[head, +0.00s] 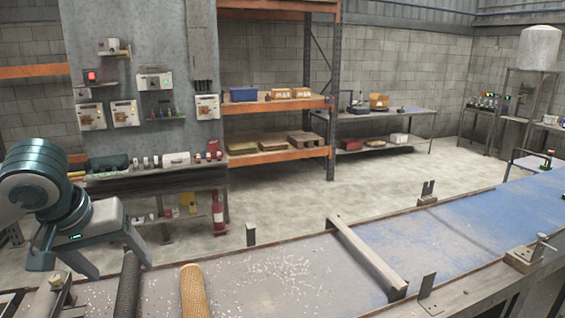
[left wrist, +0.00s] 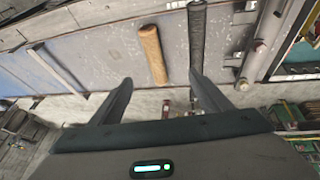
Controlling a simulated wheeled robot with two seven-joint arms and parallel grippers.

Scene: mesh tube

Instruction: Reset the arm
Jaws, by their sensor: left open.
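My left gripper (head: 122,272) is at the left of the head view, above the near left part of the workbench. Its two fingers are apart with nothing between them; they also show in the left wrist view (left wrist: 161,80). A black mesh tube (head: 127,288) lies on the bench by the fingers, and it shows in the left wrist view (left wrist: 197,40). A tan mesh tube (head: 193,292) lies to its right, also in the left wrist view (left wrist: 153,52). Both tubes are apart from the fingers as far as I can see. My right gripper is not in view.
The long bench (head: 275,270) has raised edges and a crossbar (head: 366,255). Its blue far part (head: 500,217) is mostly clear. A metal clamp (head: 525,256) sits on the near edge. Shelves (head: 275,103) and a control panel (head: 140,85) stand behind. Concrete floor lies between.

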